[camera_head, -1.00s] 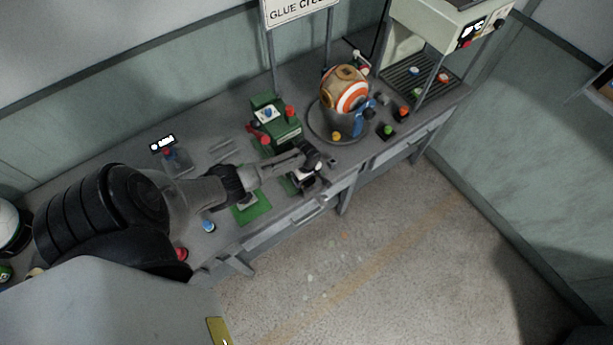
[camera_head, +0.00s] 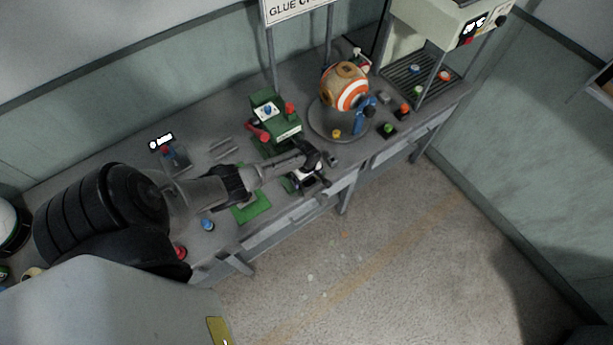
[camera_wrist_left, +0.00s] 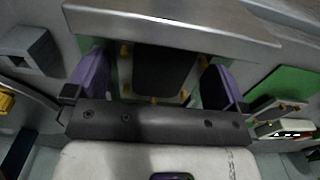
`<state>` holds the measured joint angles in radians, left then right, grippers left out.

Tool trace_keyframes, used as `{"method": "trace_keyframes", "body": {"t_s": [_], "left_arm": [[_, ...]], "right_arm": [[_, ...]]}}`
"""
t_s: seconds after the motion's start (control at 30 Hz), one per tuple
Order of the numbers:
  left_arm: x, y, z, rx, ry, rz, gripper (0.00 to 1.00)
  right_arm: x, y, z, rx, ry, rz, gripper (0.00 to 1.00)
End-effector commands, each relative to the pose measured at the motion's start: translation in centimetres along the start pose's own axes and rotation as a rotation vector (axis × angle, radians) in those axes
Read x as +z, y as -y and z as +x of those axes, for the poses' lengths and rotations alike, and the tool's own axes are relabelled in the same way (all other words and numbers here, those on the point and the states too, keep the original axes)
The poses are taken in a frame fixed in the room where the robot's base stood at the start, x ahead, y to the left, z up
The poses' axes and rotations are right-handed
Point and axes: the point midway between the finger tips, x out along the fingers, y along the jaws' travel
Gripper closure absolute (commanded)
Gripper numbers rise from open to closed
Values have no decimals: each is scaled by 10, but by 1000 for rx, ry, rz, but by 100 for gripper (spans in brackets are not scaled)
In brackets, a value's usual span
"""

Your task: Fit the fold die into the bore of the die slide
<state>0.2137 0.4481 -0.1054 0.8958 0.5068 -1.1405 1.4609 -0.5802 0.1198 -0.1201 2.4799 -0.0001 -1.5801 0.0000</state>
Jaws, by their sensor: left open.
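My left gripper (camera_head: 308,178) is low over the bench near its front edge, in front of the green machine (camera_head: 276,118). In the left wrist view its two purple fingers (camera_wrist_left: 152,82) stand apart. Between them shows a dark block (camera_wrist_left: 165,70) with small yellow pegs around it, on a green base; I cannot tell whether the fingers touch it. A small grey block with a square opening (camera_wrist_left: 32,48) is at the upper left there. I cannot tell for sure which parts are the fold die and the die slide. My right gripper is not in view.
A orange-and-white ball (camera_head: 346,88) sits on a round stand to the right. A green mat (camera_head: 252,208) and a blue button (camera_head: 208,224) lie left of the gripper. Further right is a pale machine (camera_head: 437,35) with a slatted tray.

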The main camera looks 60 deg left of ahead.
Motion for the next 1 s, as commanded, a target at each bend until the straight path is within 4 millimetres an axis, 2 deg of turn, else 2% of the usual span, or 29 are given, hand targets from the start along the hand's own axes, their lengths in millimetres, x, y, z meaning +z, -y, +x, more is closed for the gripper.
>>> {"method": "trace_keyframes", "body": {"t_s": [0.17, 0.27, 0.7, 1.0], "left_arm": [[0, 0, -7, 1, 0, 1, 0], [0, 0, -20, 2, 0, 1, 0], [0, 0, -102, 2, 0, 2, 0], [0, 0, -133, 0, -1, 0, 0]], "right_arm": [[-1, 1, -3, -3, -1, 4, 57], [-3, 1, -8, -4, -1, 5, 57], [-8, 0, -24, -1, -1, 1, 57], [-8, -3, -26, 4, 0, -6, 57]]}}
